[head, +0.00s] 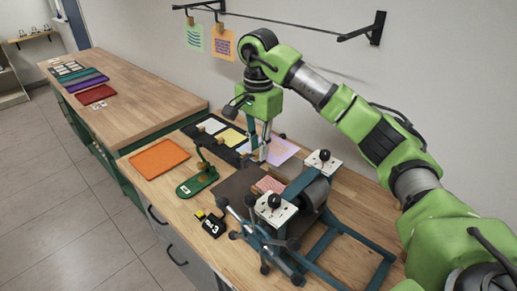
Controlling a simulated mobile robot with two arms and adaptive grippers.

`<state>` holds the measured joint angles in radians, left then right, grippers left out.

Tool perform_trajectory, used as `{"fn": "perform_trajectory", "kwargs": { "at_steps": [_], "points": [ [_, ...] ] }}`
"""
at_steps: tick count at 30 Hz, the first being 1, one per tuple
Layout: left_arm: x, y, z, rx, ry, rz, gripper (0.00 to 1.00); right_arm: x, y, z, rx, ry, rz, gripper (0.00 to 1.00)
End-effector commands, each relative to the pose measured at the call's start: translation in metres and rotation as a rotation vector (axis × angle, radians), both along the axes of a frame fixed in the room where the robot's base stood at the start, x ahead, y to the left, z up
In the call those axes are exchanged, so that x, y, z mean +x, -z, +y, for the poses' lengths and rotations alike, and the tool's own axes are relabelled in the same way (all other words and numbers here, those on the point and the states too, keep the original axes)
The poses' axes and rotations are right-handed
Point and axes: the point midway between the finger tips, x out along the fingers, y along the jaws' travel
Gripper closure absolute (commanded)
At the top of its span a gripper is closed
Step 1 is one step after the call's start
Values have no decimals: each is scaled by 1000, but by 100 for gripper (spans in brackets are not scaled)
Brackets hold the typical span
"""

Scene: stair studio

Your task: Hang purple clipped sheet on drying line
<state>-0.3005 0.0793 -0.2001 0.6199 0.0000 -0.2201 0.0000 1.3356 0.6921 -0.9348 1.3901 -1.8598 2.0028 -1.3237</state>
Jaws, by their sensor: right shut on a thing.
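A light purple sheet (284,150) lies at the back of the right-hand worktop, beside a dark tray with white and yellow sheets. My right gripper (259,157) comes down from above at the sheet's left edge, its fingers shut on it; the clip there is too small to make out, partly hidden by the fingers. The drying line (285,25) runs along the wall above on black brackets. A green sheet (194,38) and an orange sheet (222,45) hang from its left part by clips. My left gripper is not in view.
A roller press (318,192) with black knobs stands in front of the sheet. A green stand (197,183), an orange tray (159,159) and a black number marker (213,226) are to the left. The line's right part is bare.

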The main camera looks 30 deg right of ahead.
Motion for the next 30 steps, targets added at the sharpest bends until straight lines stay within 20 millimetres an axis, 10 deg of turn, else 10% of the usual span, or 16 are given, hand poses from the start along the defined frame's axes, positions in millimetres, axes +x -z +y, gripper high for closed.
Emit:
{"fn": "perform_trajectory", "kwargs": {
  "at_steps": [15, 30],
  "points": [
    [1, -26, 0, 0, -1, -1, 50, -1, -33, 2, 0, -1, 0, 97],
    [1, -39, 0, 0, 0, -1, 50, -16, -47, 46, -1, -3, -1, 97]
  ]
}}
